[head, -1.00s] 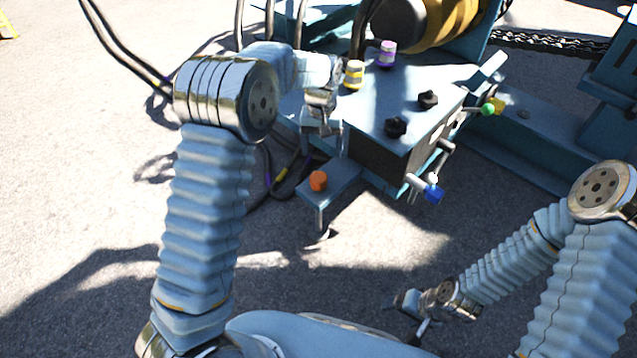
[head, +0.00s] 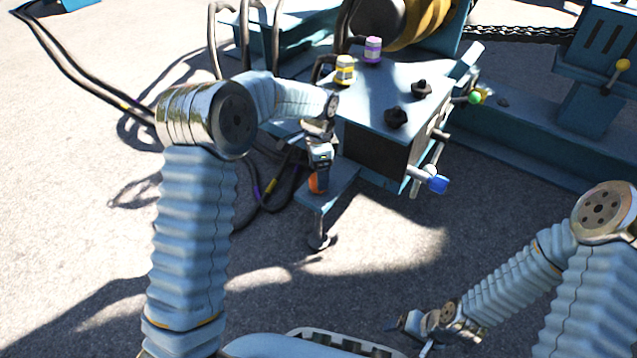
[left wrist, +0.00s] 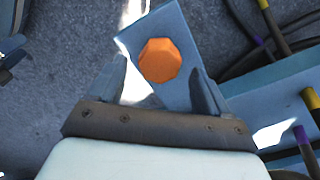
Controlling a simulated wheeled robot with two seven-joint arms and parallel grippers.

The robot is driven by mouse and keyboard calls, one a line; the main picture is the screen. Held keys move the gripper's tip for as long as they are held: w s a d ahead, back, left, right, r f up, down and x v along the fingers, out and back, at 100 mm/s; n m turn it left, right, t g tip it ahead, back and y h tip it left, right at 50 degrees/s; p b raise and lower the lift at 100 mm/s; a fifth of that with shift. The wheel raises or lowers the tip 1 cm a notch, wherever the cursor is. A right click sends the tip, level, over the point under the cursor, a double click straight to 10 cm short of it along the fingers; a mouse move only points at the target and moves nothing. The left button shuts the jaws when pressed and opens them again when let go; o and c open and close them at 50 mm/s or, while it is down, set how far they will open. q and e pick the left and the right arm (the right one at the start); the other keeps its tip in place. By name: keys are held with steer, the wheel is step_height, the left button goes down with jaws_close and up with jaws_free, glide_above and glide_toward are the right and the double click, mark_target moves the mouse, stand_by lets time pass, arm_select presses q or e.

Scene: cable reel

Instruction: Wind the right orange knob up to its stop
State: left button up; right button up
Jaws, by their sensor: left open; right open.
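The orange knob (head: 316,183) sits on a small blue bracket plate (head: 334,192) at the front left of the blue machine. In the left wrist view the faceted top of the orange knob (left wrist: 159,60) shows between and just beyond my fingertips. My left gripper (head: 318,165) is open and points down over the knob; in the left wrist view its two fingers (left wrist: 160,85) stand apart on either side. In the head view it partly hides the knob. My right gripper (head: 410,330) is low at the bottom right, far from the knob, and open.
The blue machine's top (head: 390,95) carries yellow (head: 345,70) and purple (head: 372,49) connectors and two black knobs. A blue-ended lever (head: 436,183) and a green knob (head: 474,97) stick out at its right. Black cables (head: 265,195) lie at the left. Bare ground is in front.

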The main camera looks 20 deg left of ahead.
arm_select(q)
steer(key=shift+f, duration=1.85)
steer(key=c, duration=1)
steer(key=shift+r+n, duration=0.1)
steer(key=shift+n, duration=0.2)
